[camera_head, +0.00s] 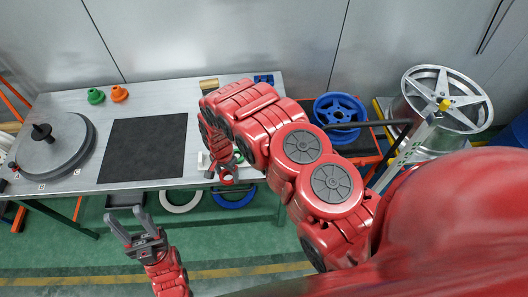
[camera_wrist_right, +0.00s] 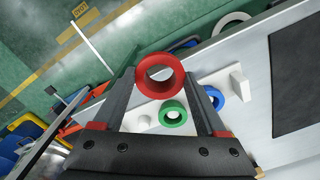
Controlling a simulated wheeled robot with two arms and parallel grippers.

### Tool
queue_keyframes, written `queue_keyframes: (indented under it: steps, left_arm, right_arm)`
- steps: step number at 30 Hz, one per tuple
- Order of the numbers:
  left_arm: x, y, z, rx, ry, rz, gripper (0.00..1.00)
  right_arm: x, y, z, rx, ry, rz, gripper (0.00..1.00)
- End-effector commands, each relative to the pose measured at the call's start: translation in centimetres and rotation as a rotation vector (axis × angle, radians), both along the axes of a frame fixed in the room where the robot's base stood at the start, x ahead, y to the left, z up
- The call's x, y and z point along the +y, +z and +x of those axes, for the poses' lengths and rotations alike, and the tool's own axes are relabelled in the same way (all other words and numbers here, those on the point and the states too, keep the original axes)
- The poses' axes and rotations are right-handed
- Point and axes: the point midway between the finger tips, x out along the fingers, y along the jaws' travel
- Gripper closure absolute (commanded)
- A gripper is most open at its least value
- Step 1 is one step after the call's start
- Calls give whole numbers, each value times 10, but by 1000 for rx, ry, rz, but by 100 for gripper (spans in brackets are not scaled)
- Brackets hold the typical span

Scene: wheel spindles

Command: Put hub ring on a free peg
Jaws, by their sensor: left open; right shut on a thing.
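My right gripper (camera_wrist_right: 160,85) is shut on a red hub ring (camera_wrist_right: 141,76), held at the fingertips above a white board (camera_wrist_right: 195,85). A green ring (camera_wrist_right: 173,103) and a blue ring (camera_wrist_right: 219,98) lie below, partly behind the fingers. I cannot tell whether the rings encircle pegs. In the head view the red ring (camera_head: 227,180) hangs near the table's front edge, and my arm hides most of the board. My left gripper (camera_head: 124,222) is open and empty, in front of the table.
The metal table (camera_head: 196,120) carries a black mat (camera_head: 145,148), a grey turntable with a dark knob (camera_head: 62,155), and green (camera_head: 95,97) and orange (camera_head: 119,93) cone-like parts. A blue wheel (camera_head: 340,110) and a silver rim (camera_head: 447,98) stand at right. The mat is clear.

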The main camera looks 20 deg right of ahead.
Motion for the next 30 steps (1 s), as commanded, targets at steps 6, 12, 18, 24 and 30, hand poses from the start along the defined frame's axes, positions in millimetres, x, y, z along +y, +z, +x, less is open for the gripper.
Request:
queue_keyframes:
  steps: [6,12,18,24,30]
  left_arm:
    - [0,-28,0,0,0,0,50]
    - [0,-73,0,0,0,0,50]
    - [1,-93,0,0,0,0,50]
    - [0,-71,0,0,0,0,50]
    - [0,-67,0,0,0,0,50]
  right_arm:
    - [-23,-12,13,0,-15,0,77]
    - [-58,-18,36,-3,-12,0,77]
    - [-93,-17,56,0,-13,0,77]
    - [-118,-11,70,4,-11,0,77]
    - [-131,-14,81,2,-10,-1,77]
